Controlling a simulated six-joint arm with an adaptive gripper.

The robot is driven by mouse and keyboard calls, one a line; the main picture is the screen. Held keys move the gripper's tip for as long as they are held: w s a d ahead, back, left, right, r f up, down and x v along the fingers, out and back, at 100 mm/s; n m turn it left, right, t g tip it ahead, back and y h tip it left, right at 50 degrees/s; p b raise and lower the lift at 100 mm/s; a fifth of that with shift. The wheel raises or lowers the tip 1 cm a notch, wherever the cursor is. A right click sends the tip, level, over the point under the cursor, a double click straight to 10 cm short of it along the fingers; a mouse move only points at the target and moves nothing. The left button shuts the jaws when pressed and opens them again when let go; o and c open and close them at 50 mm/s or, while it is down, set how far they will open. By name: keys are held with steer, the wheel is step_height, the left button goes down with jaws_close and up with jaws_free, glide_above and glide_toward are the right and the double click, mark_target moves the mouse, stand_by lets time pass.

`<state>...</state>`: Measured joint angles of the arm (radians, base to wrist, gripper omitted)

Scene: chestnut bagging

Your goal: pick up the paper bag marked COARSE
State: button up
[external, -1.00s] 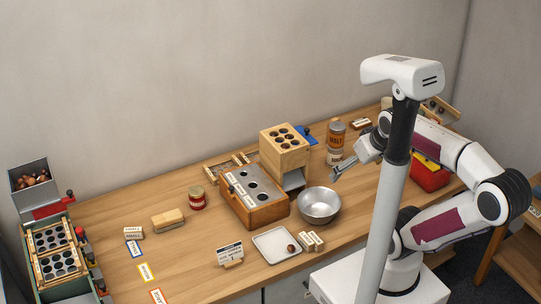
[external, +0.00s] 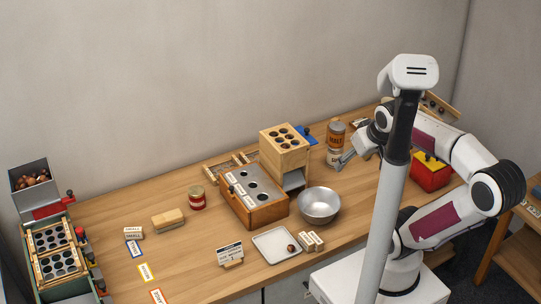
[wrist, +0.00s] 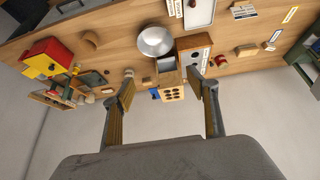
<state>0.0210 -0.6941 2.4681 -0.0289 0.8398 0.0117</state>
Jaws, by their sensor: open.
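I cannot read the word COARSE on anything in these frames, so I cannot tell which item is that bag. Small pale packets with dark print stand right of the white tray (external: 311,241), and another pale printed packet (external: 133,233) lies at the left of the table, its print looking like SMALL. My gripper (external: 343,164) is above the back right of the table, near the orange-brown can (external: 335,140). In the wrist view my gripper (wrist: 161,72) shows two spread fingers with nothing between them.
A steel bowl (external: 319,205), a wooden box with holes (external: 253,208) and a taller hole block (external: 284,152) fill the middle. A white tray (external: 265,247) holds one chestnut. A red and yellow box (external: 431,173) stands at the right. The table's front left has coloured label cards (external: 147,272).

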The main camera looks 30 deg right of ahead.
steer(key=w+d+r+t+h, duration=0.1)
steer(key=w+d+r, duration=0.1)
steer(key=w+d, duration=0.35)
steer(key=w+d+r+m+t+h, duration=0.1)
steer(key=w+d, duration=0.1)
steer(key=w, duration=0.7)
steer(key=w+d+r+t+h, duration=0.15)
steer(key=w+d, duration=0.25)
steer(key=w, duration=0.4)
steer(key=w+d+f+n+t, duration=0.1)
steer(key=w+d+f, duration=0.1)
steer(key=w+d, duration=0.55)
steer(key=w+d+f+t, duration=0.15)
steer(key=w+d, duration=0.35)
steer(key=w, duration=0.5)
steer(key=w+d+f+n+t+y, duration=0.1)
steer(key=w+d+f+t+y, duration=0.1)
steer(key=w+d+f, duration=0.35)
steer(key=w+d+f+n+t+y, duration=0.1)
steer(key=w+d+f, duration=0.15)
steer(key=f, duration=0.55)
steer(key=s+d+f+t+y, duration=0.1)
steer(key=s+f+y, duration=0.1)
steer(key=f, duration=0.6)
steer(key=s+d+f+t+y, duration=0.1)
steer(key=s+d+f+y, duration=0.1)
steer(key=f, duration=0.6)
steer(key=shift+s+n+t+y, duration=0.3)
steer(key=shift+s+n+y, duration=0.15)
steer(key=shift+s, duration=0.6)
